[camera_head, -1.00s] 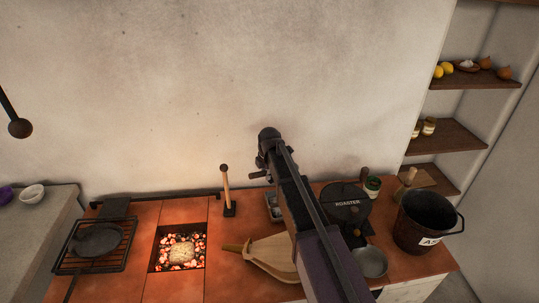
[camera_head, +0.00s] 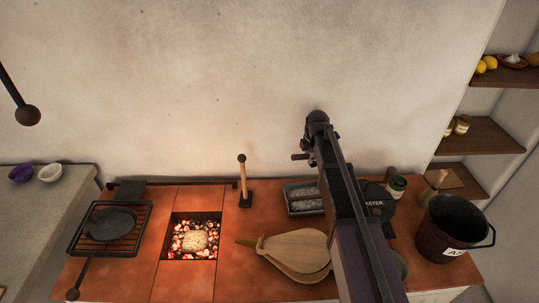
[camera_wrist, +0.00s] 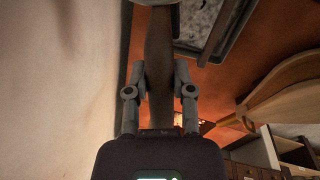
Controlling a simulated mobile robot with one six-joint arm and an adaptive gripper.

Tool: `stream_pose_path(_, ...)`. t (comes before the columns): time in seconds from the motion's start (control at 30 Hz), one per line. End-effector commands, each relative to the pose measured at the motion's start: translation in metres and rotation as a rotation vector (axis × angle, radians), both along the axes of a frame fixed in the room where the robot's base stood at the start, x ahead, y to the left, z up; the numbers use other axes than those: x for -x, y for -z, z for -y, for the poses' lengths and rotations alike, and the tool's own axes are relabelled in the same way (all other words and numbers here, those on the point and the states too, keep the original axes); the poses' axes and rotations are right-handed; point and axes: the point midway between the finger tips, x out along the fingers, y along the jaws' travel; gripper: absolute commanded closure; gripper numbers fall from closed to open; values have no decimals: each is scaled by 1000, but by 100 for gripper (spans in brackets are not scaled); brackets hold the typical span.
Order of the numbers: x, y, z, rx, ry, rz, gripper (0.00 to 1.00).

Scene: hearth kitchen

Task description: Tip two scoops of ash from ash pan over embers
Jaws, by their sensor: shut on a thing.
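The embers (camera_head: 183,251) glow red and white in a square pit in the tiled counter, with a pale heap over their middle. The ash pan (camera_head: 291,208) is a dark rectangular tray holding grey ash, left of my arm. It also shows at the upper right of the wrist view (camera_wrist: 222,52). The scoop's bowl is mostly cut off. In the head view my arm hides the gripper's hold.
Bellows (camera_head: 295,252) lie between the pit and my arm. A wooden-handled tool (camera_head: 242,178) stands behind the pit. A grill with a black pan (camera_head: 108,223) is at left. A roaster (camera_head: 378,208) and an ash bucket (camera_head: 436,243) are at right.

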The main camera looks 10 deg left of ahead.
Motion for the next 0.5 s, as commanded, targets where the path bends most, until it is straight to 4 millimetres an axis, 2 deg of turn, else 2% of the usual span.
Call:
stream_pose_path(0.13, 2, 0, -6, -16, 7, -12, 100)
stream_pose_path(0.27, 8, -1, -22, -66, 35, -46, 100)
stream_pose_path(0.5, 31, -10, -70, -249, 131, -158, 100)
